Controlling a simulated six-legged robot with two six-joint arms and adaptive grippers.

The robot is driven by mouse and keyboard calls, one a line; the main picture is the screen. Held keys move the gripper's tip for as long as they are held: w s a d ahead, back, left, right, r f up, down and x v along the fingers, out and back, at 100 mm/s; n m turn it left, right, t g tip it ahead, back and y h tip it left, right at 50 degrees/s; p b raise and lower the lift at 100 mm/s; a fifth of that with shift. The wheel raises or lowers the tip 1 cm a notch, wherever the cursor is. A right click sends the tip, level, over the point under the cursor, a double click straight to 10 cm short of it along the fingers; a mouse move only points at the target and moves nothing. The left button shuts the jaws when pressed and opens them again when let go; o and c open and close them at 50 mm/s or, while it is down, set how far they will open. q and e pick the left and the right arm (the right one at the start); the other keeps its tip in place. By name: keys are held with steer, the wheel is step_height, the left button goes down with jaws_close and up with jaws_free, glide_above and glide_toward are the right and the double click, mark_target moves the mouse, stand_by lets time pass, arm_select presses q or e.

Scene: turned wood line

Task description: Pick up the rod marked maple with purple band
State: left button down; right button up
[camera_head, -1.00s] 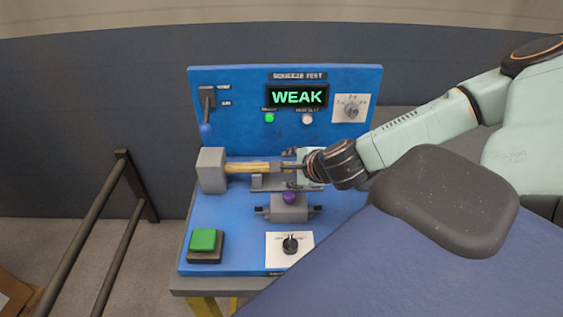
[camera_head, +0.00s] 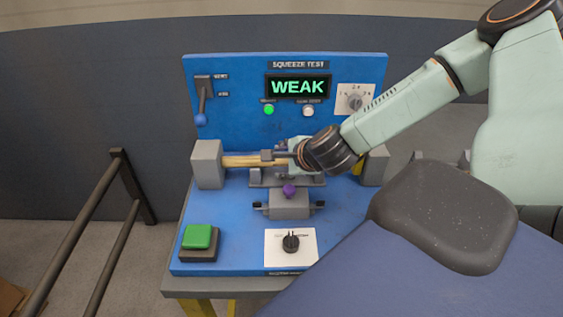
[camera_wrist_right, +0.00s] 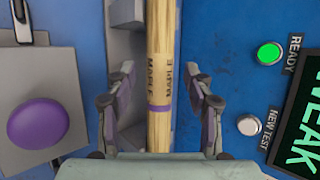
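The maple rod (camera_head: 240,160) is pale wood and lies level between the grey end blocks of the blue test rig. In the right wrist view the rod (camera_wrist_right: 160,70) runs top to bottom, with MAPLE lettering and a purple band. My right gripper (camera_wrist_right: 160,102) is open, with one finger on each side of the rod near the band and a gap showing on both sides. In the head view my right gripper (camera_head: 275,156) is over the rod and hides part of it. My left gripper is not in view.
The rig's back panel has a screen (camera_head: 298,87) reading WEAK, a lit green lamp (camera_head: 268,109) and a lever (camera_head: 201,105). A purple knob (camera_head: 289,190) stands in front of the rod. A green button (camera_head: 198,236) and dial (camera_head: 291,242) are at the front. Dark railings stand left.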

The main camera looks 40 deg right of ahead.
steer(key=shift+s+a+r, duration=0.15)
steer(key=shift+a, duration=0.05)
steer(key=c, duration=0.4)
jaws_close()
steer(key=p+v, duration=0.2)
steer(key=p, duration=0.1)
steer(key=shift+d+r, duration=0.1)
steer(key=shift+r, duration=0.15)
steer(key=s+a+r+p, duration=0.2)
steer(key=s+r+p, duration=0.4)
steer(key=s+p, duration=0.6)
steer(key=p, duration=0.3)
steer(key=shift+p, duration=0.35)
